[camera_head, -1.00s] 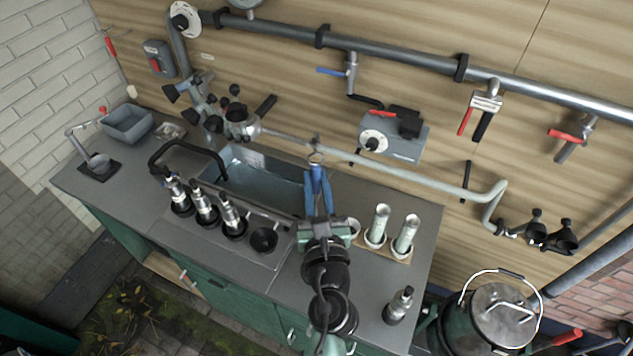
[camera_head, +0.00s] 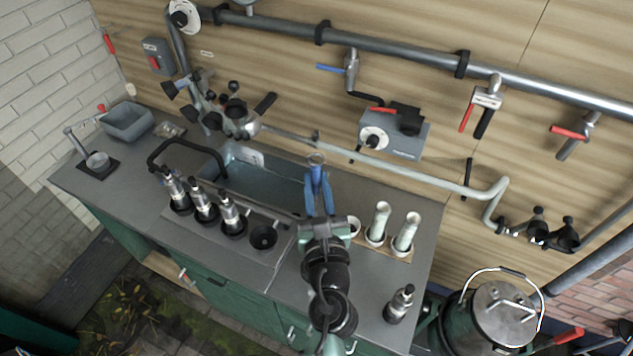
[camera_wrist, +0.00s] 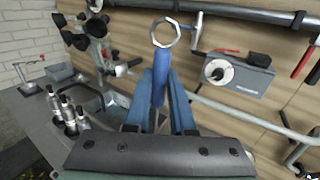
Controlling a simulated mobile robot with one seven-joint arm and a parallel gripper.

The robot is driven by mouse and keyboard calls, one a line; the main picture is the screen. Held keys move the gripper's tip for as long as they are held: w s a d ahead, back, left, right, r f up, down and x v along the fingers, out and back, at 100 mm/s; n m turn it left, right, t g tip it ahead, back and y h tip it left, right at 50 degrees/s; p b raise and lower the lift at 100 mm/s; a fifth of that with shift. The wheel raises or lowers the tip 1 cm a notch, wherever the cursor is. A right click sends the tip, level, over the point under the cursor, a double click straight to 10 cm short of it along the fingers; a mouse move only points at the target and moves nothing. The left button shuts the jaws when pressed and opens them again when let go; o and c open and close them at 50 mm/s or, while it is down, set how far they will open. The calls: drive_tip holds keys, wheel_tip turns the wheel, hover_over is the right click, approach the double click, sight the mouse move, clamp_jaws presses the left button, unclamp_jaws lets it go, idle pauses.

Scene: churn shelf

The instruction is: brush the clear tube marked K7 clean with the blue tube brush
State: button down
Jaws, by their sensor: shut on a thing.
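My gripper (camera_head: 318,196) is shut on a blue handle with a pale ring at its top end, seemingly the blue tube brush (camera_head: 316,178). It is held upright above the front right edge of the sink. In the wrist view the blue handle (camera_wrist: 158,92) stands between my two blue fingers (camera_wrist: 160,112), with the ring uppermost. No bristles show; the lower part is hidden by my gripper. Two cloudy pale tubes, a left one (camera_head: 380,222) and a right one (camera_head: 406,234), stand in white holders right of my gripper. I cannot read K7 on either.
A white-rimmed holder (camera_head: 354,226) beside my gripper is partly hidden. Several metal-and-black fittings (camera_head: 203,208) stand left of it, by the sink (camera_head: 265,180). Another fitting (camera_head: 399,304) stands at the counter's front right. A pale pipe (camera_head: 420,174) crosses behind the tubes. The right counter front is mostly bare.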

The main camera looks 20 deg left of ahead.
sight(316, 201)
drive_tip(key=shift+f+b, duration=0.45)
drive_tip(key=shift+f, duration=0.3)
drive_tip(key=shift+f, duration=0.1)
drive_tip(key=shift+f+b, duration=2.3)
drive_tip(key=shift+f, duration=0.05)
wheel_tip(316, 201, down, 8)
drive_tip(key=b, duration=0.8)
drive_tip(key=shift+f, duration=0.25)
drive_tip(key=shift+r, duration=0.1)
wheel_tip(316, 201, up, 8)
drive_tip(key=p, duration=0.8)
drive_tip(key=shift+r, duration=0.15)
drive_tip(key=shift+r+p, duration=0.15)
drive_tip(key=shift+p, duration=0.25)
